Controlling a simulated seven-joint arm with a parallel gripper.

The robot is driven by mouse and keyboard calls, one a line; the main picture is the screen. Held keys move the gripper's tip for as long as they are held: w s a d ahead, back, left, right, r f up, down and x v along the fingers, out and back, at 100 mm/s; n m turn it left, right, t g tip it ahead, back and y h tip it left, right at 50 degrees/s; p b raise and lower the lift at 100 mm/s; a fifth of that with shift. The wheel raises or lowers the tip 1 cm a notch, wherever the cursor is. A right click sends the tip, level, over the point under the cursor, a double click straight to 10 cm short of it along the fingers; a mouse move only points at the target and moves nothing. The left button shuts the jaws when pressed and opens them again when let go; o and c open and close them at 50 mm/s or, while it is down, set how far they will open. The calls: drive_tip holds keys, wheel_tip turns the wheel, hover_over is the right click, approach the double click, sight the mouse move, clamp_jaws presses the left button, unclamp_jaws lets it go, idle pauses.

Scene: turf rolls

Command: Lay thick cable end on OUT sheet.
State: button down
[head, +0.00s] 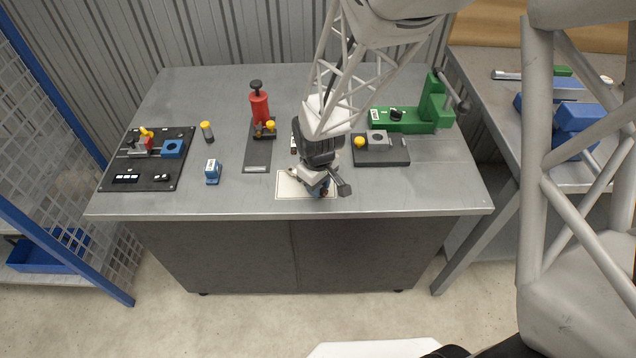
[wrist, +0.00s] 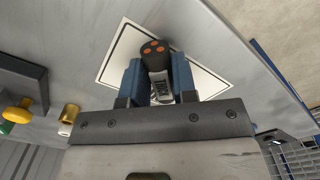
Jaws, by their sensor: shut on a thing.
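My gripper (head: 322,188) is at the front middle of the bench, over the white sheet (head: 287,191). In the wrist view its blue fingers (wrist: 157,78) are shut on the thick cable end (wrist: 154,52), a black stub with several copper-orange cores showing on its face. The black-outlined sheet (wrist: 119,62) lies behind the cable end in that view. I cannot tell whether the cable end touches the sheet. No OUT lettering is readable, and my gripper covers part of the sheet in the head view.
A red hand-pump tool (head: 260,108) stands behind and left. A black fixture with a yellow knob (head: 381,152) and a green press (head: 400,121) are to the right. The bench's front edge is close.

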drive_tip(key=shift+f, duration=0.25)
drive_tip(key=shift+f, duration=0.1)
drive_tip(key=c, duration=0.9)
unclamp_jaws()
wheel_tip(320, 180, up, 12)
idle(0.7)
drive_tip(key=s+d+r+m+t, duration=0.2)
drive_tip(key=s+d+r+m, duration=0.7)
drive_tip(key=s+d+r, duration=0.8)
drive_tip(key=s, duration=0.2)
drive_tip(key=shift+s+t, duration=0.3)
drive_tip(key=shift+s, duration=0.1)
